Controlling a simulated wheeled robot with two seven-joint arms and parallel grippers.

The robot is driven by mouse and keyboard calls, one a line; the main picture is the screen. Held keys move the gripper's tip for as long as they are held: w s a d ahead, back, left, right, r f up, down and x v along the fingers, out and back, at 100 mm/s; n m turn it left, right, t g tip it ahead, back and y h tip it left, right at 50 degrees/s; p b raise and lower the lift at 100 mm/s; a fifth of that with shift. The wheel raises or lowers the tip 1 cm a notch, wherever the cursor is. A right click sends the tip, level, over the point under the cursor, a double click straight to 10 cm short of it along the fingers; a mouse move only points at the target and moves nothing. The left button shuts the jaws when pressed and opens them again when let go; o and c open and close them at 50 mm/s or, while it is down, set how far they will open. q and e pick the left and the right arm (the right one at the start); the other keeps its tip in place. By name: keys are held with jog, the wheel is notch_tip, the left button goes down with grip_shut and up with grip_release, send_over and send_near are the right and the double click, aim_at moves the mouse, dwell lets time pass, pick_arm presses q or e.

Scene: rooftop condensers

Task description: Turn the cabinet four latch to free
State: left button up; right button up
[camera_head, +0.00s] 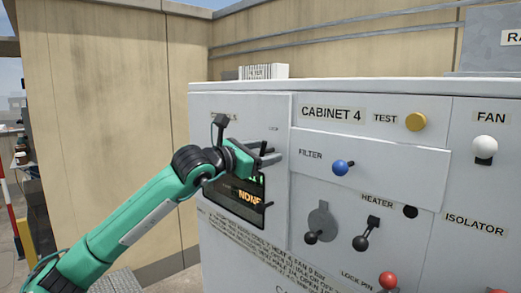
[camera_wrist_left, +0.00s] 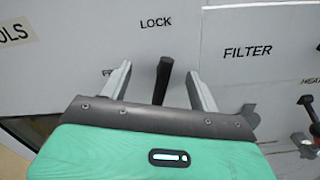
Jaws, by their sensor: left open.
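The cabinet four latch (camera_wrist_left: 165,76) is a dark lever in the left wrist view. It points up toward the word LOCK, and a partly covered label starting "FR" sits to its left. My left gripper (camera_wrist_left: 158,78) is open, with one finger on each side of the lever and a gap showing on both sides. In the head view my left gripper (camera_head: 276,153) is at the left door of cabinet 4 (camera_head: 370,95), and the latch is mostly hidden there by the fingers. My right gripper is not in view.
Right of the latch are a blue filter knob (camera_head: 340,167), a yellow test button (camera_head: 415,122), heater levers (camera_head: 361,243), a white fan knob (camera_head: 484,147) and a red knob (camera_head: 388,280). A dark display (camera_head: 248,198) sits below my gripper. A tan wall stands behind.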

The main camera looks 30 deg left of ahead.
pick_arm(q)
jog(key=shift+s, duration=0.1)
jog(key=b+v, duration=0.7)
jog(key=v, duration=0.7)
jog(key=shift+a+b, duration=0.3)
jog(key=shift+b, duration=0.05)
jog(key=shift+r, duration=0.1)
